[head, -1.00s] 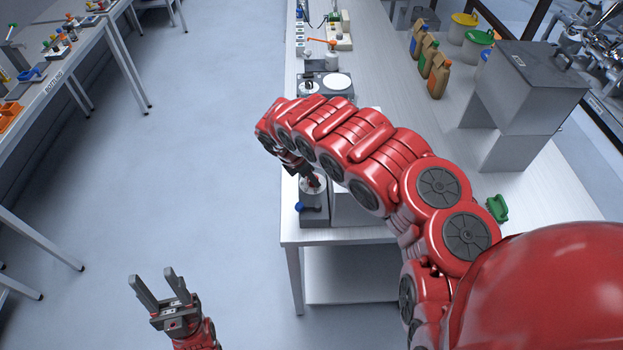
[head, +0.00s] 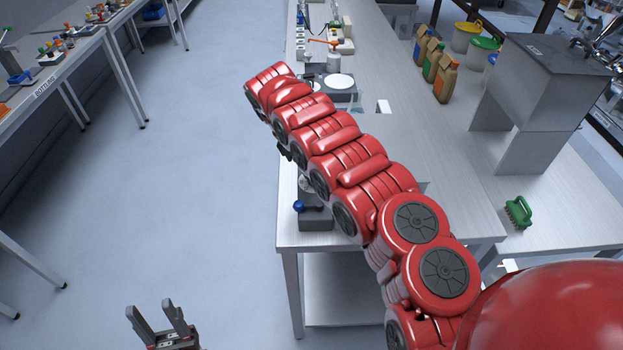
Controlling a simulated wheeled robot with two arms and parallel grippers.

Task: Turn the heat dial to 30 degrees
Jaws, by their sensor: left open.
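A small grey device with a blue knob (head: 299,206) stands at the near left corner of the bench. My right arm lies over it and hides most of its top. A heat dial cannot be made out for certain. Only a dark bit of my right gripper (head: 285,153) shows under the arm's far end, above the bench's left edge. Whether it touches the device, and how its jaws stand, is hidden. My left gripper (head: 154,318) is open and empty over the floor at the bottom left, away from the bench.
On the bench (head: 400,145), a device with a round white plate (head: 340,81) stands behind my arm. Bottles (head: 446,80) and a grey hopper (head: 550,75) stand at the right. The floor at left is clear.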

